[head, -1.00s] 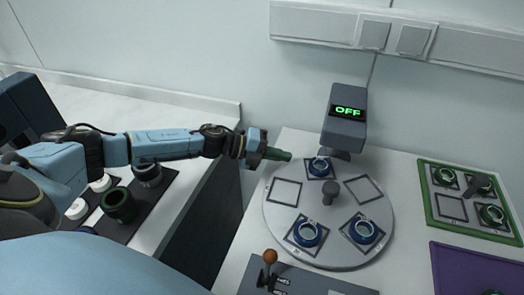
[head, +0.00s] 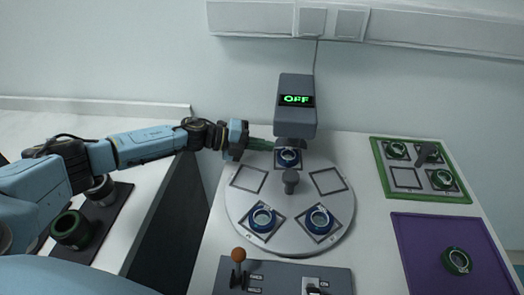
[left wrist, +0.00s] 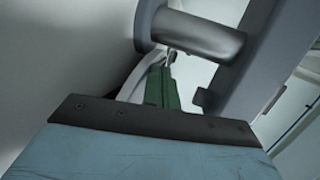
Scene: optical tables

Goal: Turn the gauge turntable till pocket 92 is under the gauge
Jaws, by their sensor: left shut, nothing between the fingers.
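The round grey turntable (head: 290,239) has several square-framed pockets and a central knob (head: 290,181). Blue rings sit in the back pocket (head: 288,157) and the front left (head: 263,218) and front right (head: 319,219) pockets; the left and right pockets are empty. Pocket numbers are too small to read. The gauge (head: 297,112) stands behind, reading OFF, with the back pocket below its head. My left gripper (head: 272,145) is shut and empty at the turntable's back edge, just left of the back ring; contact is unclear. Its green fingers (left wrist: 161,85) show in the left wrist view.
A control panel (head: 270,272) with an orange-knobbed lever (head: 238,258) lies in front. At right are a green-framed tray (head: 425,195) with green rings and a purple mat (head: 425,250) with one ring. A dark gap separates the left table.

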